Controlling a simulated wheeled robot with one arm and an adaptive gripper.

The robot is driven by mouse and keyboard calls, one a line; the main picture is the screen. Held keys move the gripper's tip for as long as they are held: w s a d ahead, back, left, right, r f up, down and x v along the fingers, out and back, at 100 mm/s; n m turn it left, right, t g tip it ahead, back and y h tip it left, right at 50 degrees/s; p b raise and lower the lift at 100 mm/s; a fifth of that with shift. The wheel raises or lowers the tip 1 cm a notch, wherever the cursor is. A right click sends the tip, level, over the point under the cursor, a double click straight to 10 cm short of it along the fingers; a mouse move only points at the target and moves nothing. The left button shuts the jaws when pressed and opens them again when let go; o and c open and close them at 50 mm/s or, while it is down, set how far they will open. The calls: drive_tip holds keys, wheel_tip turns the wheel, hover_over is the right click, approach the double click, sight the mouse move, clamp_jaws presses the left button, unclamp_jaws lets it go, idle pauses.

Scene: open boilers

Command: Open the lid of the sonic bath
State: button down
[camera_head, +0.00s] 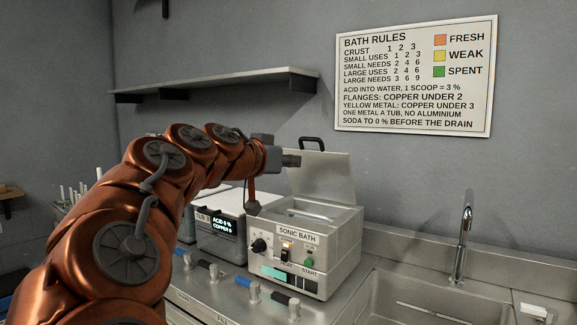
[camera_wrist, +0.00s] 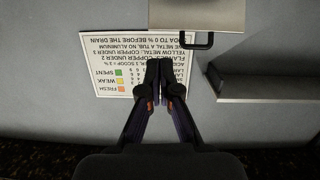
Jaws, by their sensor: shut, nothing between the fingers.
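The sonic bath (camera_head: 302,262) is a pale box with a knob, a switch and a green START button on its front. Its lid (camera_head: 325,178) stands raised, nearly upright at the back, and the tub opening shows. The black lid handle (camera_head: 311,143) is on the lid's top edge. My gripper (camera_head: 292,161) is beside the lid's upper left, just below the handle in the picture. In the wrist view, my gripper (camera_wrist: 165,66) is shut and empty; the lid (camera_wrist: 197,14) and its handle (camera_wrist: 185,43) appear beyond the fingertips. I cannot tell whether they touch.
A tub with a display (camera_head: 220,226) stands left of the bath. A sink (camera_head: 415,300) with a tap (camera_head: 463,235) is at right. Small valves (camera_head: 254,292) line the counter front. A shelf (camera_head: 215,83) and a rules sign (camera_head: 415,78) are on the wall.

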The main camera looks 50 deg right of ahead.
drive_tip(key=w+d+h+b, duration=0.2)
drive_tip(key=w+b, duration=0.1)
drive_tip(key=h+b, duration=0.3)
drive_tip(key=b, duration=0.1)
approach(306, 140)
drive_tip(key=shift+t, duration=0.4)
drive_tip(key=shift+p+x, duration=1.4)
drive_tip(key=shift+x, duration=2.2)
drive_tip(key=shift+s+r, duration=0.1)
drive_tip(key=shift+s, duration=0.1)
